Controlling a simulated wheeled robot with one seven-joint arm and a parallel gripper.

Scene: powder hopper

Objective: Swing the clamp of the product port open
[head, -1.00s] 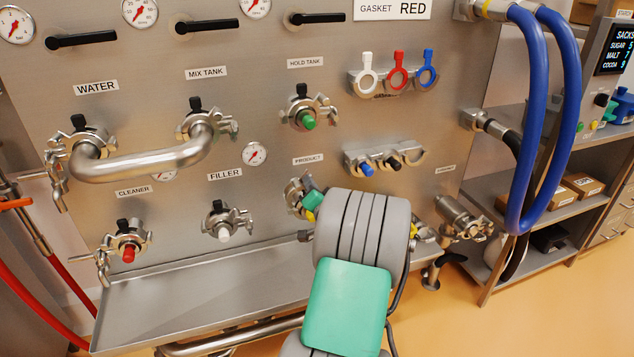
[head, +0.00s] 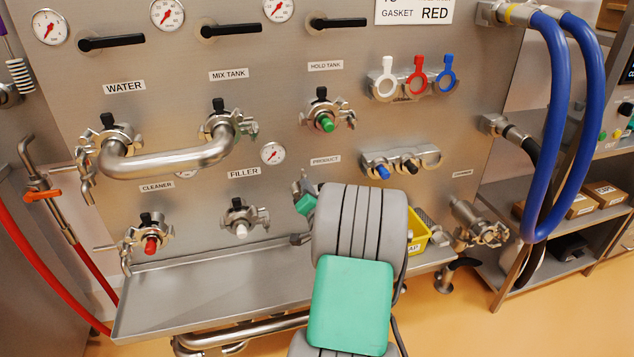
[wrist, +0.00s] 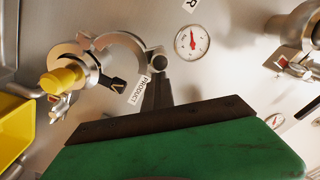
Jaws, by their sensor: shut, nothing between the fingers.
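In the wrist view the product port shows as a yellow plug (wrist: 62,80) in a metal ring on the steel panel. The curved clamp half (wrist: 122,40) stands out to the right of the plug, swung away from it, with its rounded end close to my fingertips. My gripper (wrist: 157,80) is shut and empty; whether it touches the clamp I cannot tell. The PRODUCT label (wrist: 140,90) is beside the fingers. In the head view my arm hides most of the port below the PRODUCT label (head: 325,160).
The hold tank port (head: 326,122) is above and the filler port (head: 241,228) to the left. A gasket rack (head: 400,160) is up and right of the port. A yellow bin (head: 418,236) is right of my arm. A drip tray (head: 190,290) runs below.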

